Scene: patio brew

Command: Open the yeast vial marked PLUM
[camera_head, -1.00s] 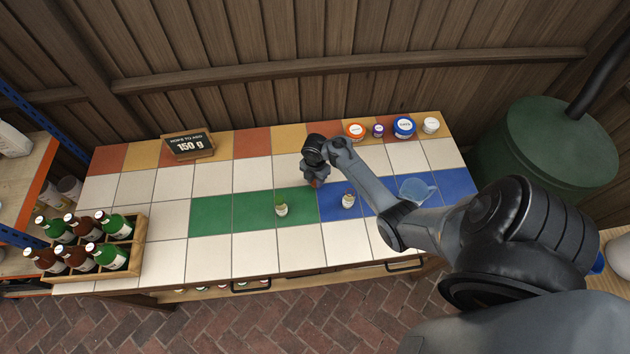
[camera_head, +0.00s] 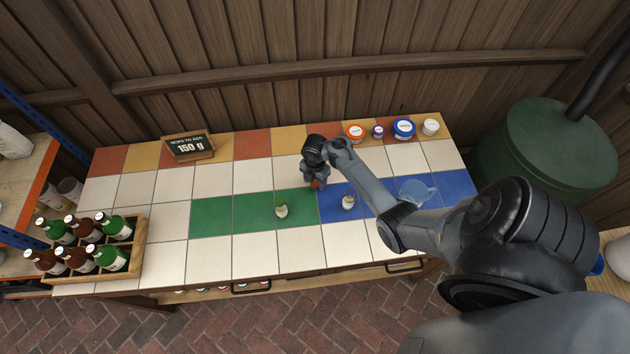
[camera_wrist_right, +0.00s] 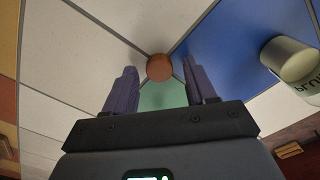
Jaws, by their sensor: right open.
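A small vial (camera_head: 348,201) with a pale top and a white label stands upright on the blue tiles. It shows at the right of the wrist view (camera_wrist_right: 290,60), where its dark lettering is cut off and hard to read. My right gripper (camera_head: 315,181) is over the tiles left of the pale-topped vial. Its jaws are apart, with a round orange-brown piece (camera_wrist_right: 159,67), cap-like, between and beyond the fingertips. I cannot tell whether anything is under it. My left gripper is out of view.
Several lidded tubs, one of them blue (camera_head: 404,128), line the back right edge. A sign (camera_head: 188,146) reads 150 g. A bottle crate (camera_head: 138,245) fills the front left corner. The white tiles at left are clear.

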